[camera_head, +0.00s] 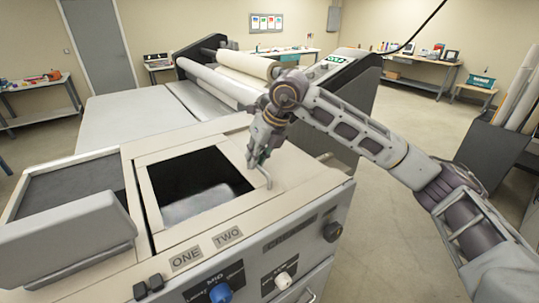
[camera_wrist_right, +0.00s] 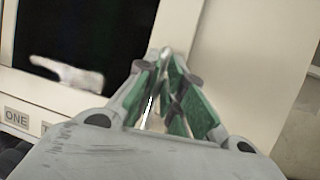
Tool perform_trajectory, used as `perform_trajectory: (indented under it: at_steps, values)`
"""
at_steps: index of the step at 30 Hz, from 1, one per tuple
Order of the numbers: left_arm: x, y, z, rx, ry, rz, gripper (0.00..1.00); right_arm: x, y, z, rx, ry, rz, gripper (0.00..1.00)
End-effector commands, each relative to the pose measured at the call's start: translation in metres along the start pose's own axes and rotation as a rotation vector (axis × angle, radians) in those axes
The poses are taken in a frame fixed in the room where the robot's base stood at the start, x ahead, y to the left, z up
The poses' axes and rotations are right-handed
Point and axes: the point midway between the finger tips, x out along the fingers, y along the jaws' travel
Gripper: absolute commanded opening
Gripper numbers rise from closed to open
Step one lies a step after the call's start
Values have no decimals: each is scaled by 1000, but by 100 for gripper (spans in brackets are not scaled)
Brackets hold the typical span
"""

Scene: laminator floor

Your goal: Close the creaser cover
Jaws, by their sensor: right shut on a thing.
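The creaser is a cream and grey machine with a dark square opening (camera_head: 195,180) in its top. Its cover seems to be the flat cream panel (camera_head: 293,172) right of the opening, which leaves the opening uncovered. A thin metal handle (camera_head: 267,178) stands on that panel near the opening's right edge. My right gripper (camera_head: 256,158) points down at this handle. In the right wrist view its green-padded fingers (camera_wrist_right: 166,75) are closed together around the bright handle bar, which is mostly hidden between them. My left gripper is out of view.
A grey raised block (camera_head: 68,235) sits at the machine's left. Large rollers (camera_head: 225,80) stand behind. Open floor lies to the right.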

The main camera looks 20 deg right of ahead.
Motion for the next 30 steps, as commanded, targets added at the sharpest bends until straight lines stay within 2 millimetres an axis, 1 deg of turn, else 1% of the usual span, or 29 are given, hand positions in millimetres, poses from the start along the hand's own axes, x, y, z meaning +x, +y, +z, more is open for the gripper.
perform_trajectory:
  at_steps: [1, 6, 15, 16, 21, 30]
  values:
    - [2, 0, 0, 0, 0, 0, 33, 1, 4, 0, -2, -2, 1, 0]
    - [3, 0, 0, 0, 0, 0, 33, 1, 11, 0, -1, -1, 1, 0]
    - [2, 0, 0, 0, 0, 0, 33, 2, 12, -1, -2, -1, 3, 0]
    - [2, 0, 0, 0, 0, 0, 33, 2, 12, -1, -2, -1, 3, 12]
    - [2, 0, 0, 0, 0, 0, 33, 2, 12, -1, -2, 0, 3, 32]
    - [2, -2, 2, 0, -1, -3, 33, 2, 10, 0, 0, 0, 0, 32]
